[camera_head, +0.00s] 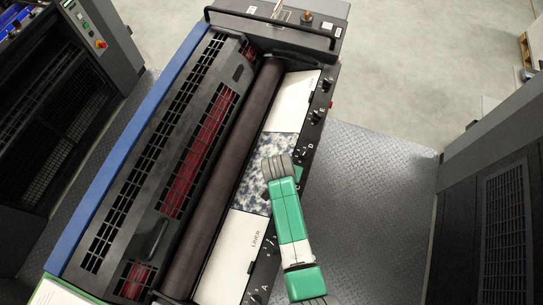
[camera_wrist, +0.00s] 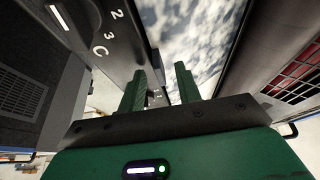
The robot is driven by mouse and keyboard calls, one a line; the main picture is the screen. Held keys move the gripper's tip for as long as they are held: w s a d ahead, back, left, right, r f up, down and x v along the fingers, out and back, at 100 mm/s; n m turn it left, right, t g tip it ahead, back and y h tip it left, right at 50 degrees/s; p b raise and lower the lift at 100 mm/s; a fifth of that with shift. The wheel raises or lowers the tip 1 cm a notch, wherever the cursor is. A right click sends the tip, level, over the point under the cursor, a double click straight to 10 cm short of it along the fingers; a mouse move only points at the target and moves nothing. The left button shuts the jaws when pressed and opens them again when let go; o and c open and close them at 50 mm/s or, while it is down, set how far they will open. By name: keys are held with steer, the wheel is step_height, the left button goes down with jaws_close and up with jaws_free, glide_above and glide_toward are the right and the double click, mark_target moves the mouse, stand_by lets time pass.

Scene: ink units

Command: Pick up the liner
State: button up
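The liner (camera_head: 235,255) is a white plate marked "LINER". It lies along the right side of the dark roller, in the lower middle of the head view. My gripper (camera_wrist: 160,82) has two green fingers, apart with nothing seen between them. In the head view my green and grey arm reaches over the marbled blue-white section (camera_head: 254,180), just above the liner in the picture. My fingers are mostly hidden by the wrist there. The marbled surface fills the upper middle of the wrist view (camera_wrist: 190,35). I cannot make out the liner in the wrist view.
A second white plate (camera_head: 293,100) lies beyond the marbled section. The long dark roller (camera_head: 220,180) and black slotted guard (camera_head: 165,150) run along the left. A black lettered rail (camera_head: 308,140) with knobs edges the right. The metal walkway (camera_head: 370,200) is clear.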

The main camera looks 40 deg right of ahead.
steer(key=shift+c, duration=0.4)
jaws_close()
steer(key=shift+r, duration=0.15)
